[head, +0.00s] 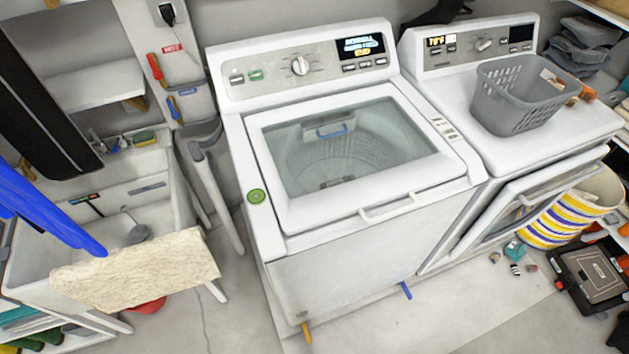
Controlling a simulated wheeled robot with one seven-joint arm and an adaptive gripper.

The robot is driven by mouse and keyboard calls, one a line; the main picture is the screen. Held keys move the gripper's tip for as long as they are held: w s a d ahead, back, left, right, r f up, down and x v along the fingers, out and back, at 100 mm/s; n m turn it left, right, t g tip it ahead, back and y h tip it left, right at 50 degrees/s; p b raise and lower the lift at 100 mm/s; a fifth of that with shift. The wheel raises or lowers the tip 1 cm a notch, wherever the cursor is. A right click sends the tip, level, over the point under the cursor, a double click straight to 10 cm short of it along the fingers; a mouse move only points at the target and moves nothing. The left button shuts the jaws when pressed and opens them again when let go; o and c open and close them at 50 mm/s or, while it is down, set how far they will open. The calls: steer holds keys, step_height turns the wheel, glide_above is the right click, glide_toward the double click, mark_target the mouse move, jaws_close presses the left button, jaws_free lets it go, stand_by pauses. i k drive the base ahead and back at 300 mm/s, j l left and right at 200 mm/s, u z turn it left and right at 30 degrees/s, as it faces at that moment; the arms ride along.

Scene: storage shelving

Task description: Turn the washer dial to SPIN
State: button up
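The washer (352,235) is a white top-loader in the middle of the head view. Its lid (345,155) is down, and the drum shows through the glass. The washer dial (300,66) is a round silver knob on the grey control panel (250,88), left of the lit display (361,47). Small marks surround the dial, but they are too small to read, so I cannot tell its setting. Nothing covers the dial. My gripper is not in view.
A dryer (545,150) with its own knob stands to the right, bearing a grey basket (518,97). A utility sink (150,210) with a cream cloth (135,272) is at left. A striped bin (560,222) and black case (590,275) stand at right. Floor in front is mostly clear.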

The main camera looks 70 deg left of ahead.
mark_target(300, 66)
steer(key=k+j+u, duration=0.15)
steer(key=u, duration=0.3)
steer(key=j+u, duration=0.2)
steer(key=u, duration=0.25)
steer(key=k+j+u, duration=0.15)
steer(key=u, duration=0.3)
steer(key=j+u, duration=0.1)
steer(key=u, duration=0.55)
